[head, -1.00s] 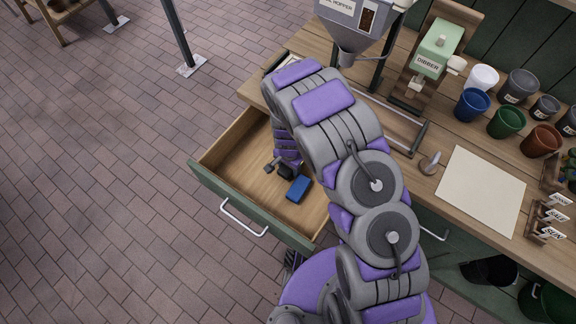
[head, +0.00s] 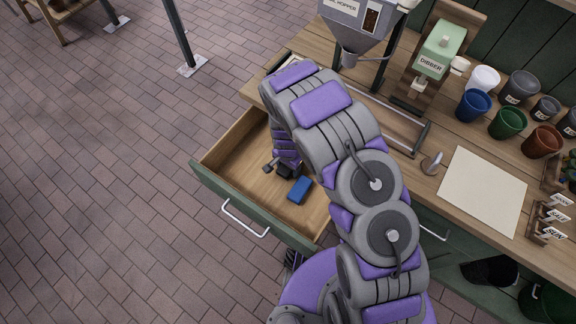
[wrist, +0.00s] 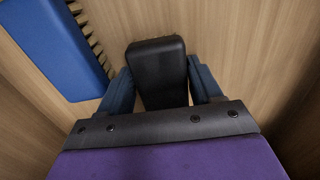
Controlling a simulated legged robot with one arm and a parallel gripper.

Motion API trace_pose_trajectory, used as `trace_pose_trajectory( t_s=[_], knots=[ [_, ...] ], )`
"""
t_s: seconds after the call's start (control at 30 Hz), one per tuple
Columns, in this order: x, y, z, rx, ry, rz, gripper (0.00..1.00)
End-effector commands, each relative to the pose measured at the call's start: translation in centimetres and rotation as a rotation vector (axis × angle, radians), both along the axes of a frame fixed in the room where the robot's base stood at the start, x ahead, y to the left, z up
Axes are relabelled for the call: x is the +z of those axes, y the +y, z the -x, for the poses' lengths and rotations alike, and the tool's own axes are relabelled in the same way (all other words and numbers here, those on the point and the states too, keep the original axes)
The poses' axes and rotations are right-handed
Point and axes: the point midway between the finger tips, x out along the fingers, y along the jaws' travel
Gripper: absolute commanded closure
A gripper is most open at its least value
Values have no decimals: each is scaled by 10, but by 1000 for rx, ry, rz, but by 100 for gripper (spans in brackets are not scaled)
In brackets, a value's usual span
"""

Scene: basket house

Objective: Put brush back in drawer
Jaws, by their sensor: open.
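The brush (head: 299,189) has a blue back and lies on the wooden floor of the open drawer (head: 243,157). In the wrist view the brush (wrist: 55,45) is at the upper left, with a row of tan bristles along its right edge. My gripper (head: 281,169) is down inside the drawer, just left of and behind the brush in the head view. It is open and apart from the brush.
The drawer has a green front with a metal handle (head: 245,219). The workbench above holds a hopper (head: 355,25), a dibber machine (head: 434,58), several pots and a pale sheet (head: 482,190).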

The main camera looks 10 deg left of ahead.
Motion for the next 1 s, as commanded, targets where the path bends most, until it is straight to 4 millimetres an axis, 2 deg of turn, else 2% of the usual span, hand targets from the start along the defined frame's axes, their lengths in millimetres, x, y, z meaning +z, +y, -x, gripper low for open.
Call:
trace_pose_trajectory(
  t_s=[0.23,0.37,0.57,0.8,1.0],
  knots=[
    [0,0,2,-1,4,2,32],
    [13,0,1,-1,1,1,32],
    [49,-1,1,-1,-2,-1,32],
    [100,-1,1,-2,-2,-2,32],
    [122,-1,0,0,-3,-1,32]
  ],
)
